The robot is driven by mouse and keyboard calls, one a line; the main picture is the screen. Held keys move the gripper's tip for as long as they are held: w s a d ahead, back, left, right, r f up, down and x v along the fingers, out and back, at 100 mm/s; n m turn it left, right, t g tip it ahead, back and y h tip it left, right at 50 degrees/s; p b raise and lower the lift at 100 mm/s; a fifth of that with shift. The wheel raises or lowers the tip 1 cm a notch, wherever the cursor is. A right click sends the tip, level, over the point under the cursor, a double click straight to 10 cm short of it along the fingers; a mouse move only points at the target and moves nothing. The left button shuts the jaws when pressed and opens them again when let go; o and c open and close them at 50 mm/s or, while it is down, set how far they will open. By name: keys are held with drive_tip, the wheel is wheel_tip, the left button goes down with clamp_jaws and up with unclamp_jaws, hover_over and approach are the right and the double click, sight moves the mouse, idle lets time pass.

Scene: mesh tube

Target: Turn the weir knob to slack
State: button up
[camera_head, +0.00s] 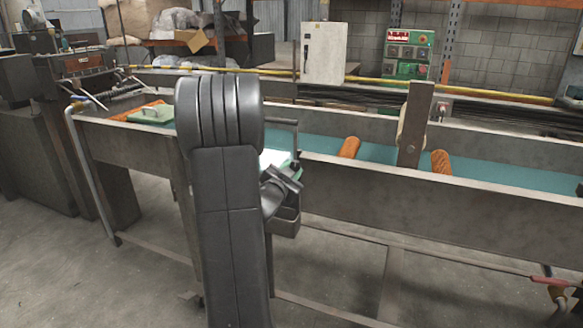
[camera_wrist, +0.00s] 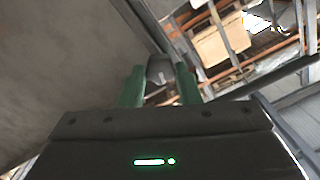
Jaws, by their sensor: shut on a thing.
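In the wrist view my gripper (camera_wrist: 160,75) has its two green fingers on either side of a small grey rounded piece (camera_wrist: 160,67), which looks like the weir knob. The fingers are shut on it. The knob sits beside a broad grey metal wall (camera_wrist: 60,55). Its pointer or markings do not show, so its setting cannot be read. In the head view my own arm stands in front of the long trough (camera_head: 430,190) and hides the knob and the fingers.
The trough has a blue-green bed (camera_head: 380,154), orange mesh tubes (camera_head: 348,147) and an upright metal post (camera_head: 415,125). Behind stand a white cabinet (camera_head: 323,52) and a green control panel (camera_head: 408,52). A red-handled valve (camera_head: 556,283) is at lower right. The floor in front is partly clear.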

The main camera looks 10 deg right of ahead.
drive_tip(key=shift+n+p, duration=0.5)
drive_tip(key=shift+n, duration=0.8)
drive_tip(key=shift+f, duration=0.1)
drive_tip(key=o, duration=1)
drive_tip(key=v, duration=1.4)
drive_tip(key=shift+w, duration=0.1)
